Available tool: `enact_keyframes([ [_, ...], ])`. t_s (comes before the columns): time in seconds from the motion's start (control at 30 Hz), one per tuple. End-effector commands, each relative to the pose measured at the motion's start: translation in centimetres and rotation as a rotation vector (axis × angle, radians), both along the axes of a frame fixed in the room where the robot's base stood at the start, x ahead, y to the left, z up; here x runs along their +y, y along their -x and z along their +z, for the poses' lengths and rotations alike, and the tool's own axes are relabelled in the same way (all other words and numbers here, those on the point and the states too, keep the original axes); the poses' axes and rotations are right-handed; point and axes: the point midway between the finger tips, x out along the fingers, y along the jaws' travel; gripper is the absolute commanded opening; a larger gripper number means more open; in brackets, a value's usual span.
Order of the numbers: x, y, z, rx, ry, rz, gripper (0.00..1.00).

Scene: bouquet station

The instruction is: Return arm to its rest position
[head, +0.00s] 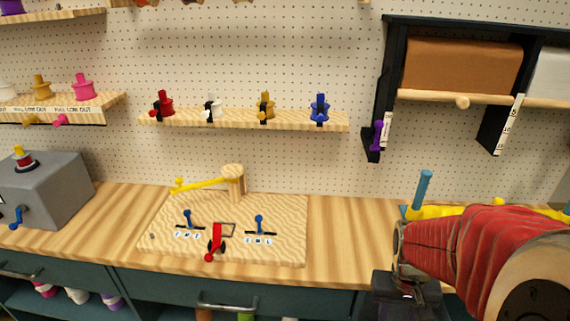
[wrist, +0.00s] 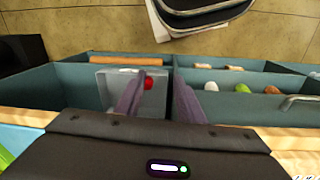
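My arm (head: 470,248), in a red ribbed sleeve, fills the lower right of the head view, over the right part of the counter. My gripper (wrist: 160,84) shows in the wrist view as two purple-grey fingers standing apart, with nothing between them that I can see held. The fingers point down over open teal drawers. In the head view the fingers cannot be made out; only a dark wrist part (head: 405,292) shows at the counter's front edge.
A wooden panel (head: 275,247) with levers lies on the counter (head: 340,230). A grey box (head: 45,190) stands left, and a blue peg (head: 424,188) rises beside my arm. A dark shelf frame (head: 383,90) hangs above. An open drawer (wrist: 225,80) holds small items.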

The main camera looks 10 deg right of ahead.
Motion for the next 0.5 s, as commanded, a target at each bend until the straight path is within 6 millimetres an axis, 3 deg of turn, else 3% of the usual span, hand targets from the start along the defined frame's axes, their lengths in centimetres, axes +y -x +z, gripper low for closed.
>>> enact_keyframes([
  [0.5,8.4,-0.6,8.5,-0.190,0.002,0.149,0.35],
])
